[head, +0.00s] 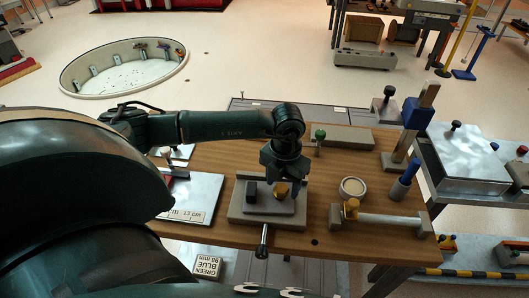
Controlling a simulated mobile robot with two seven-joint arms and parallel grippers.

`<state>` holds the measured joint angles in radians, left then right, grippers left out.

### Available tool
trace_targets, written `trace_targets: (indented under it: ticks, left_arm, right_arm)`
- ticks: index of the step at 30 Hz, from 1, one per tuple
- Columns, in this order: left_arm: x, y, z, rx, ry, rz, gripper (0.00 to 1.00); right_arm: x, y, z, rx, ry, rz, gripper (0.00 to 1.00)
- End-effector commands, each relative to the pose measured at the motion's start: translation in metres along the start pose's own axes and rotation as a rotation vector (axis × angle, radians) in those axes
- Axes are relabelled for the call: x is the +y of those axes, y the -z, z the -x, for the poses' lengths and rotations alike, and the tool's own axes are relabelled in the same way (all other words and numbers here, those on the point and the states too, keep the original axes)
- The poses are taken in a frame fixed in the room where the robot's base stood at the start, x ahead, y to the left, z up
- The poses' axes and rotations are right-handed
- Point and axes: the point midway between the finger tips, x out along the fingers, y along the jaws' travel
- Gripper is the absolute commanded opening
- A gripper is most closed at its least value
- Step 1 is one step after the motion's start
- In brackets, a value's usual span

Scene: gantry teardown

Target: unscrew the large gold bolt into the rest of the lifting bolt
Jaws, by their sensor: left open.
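A gold bolt head (281,190) shows on the grey block fixture (240,214) at the middle of the wooden table. My left gripper (284,182) comes down from above, right over this bolt. Its jaws are open, with the bolt head between or just below the fingertips; I cannot tell whether they touch it. The fingers partly hide the fixture's back. Another gold piece (351,207) stands at the left end of a grey bar (385,221) to the right. I cannot tell which holder is the lifting bolt's rest. My right gripper is not in view.
A round pale cup (353,187), a blue-handled post (404,180) and a tall wooden post with a blue block (416,115) stand at the right. A flat white plate (198,197) lies left. A black-knobbed lever (263,241) sticks out in front of the fixture.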

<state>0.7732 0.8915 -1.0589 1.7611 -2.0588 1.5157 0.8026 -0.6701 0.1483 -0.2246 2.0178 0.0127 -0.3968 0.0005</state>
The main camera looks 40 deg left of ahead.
Motion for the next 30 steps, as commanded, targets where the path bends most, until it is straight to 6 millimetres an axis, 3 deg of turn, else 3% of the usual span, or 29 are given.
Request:
trace_targets:
  ticks: [8, 21, 30]
  left_arm:
    - [0.0, -0.001, 0.004, -0.002, 0.001, -0.001, 0.56]
    - [0.0, -0.001, 0.095, -0.006, 0.0, 0.0, 0.56]
    - [0.0, 0.0, 0.13, -0.001, 0.0, -0.001, 0.56]
  right_arm:
    - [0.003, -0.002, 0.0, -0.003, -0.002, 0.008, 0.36]
    - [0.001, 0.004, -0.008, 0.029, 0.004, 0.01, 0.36]
    - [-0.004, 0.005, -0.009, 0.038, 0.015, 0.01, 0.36]
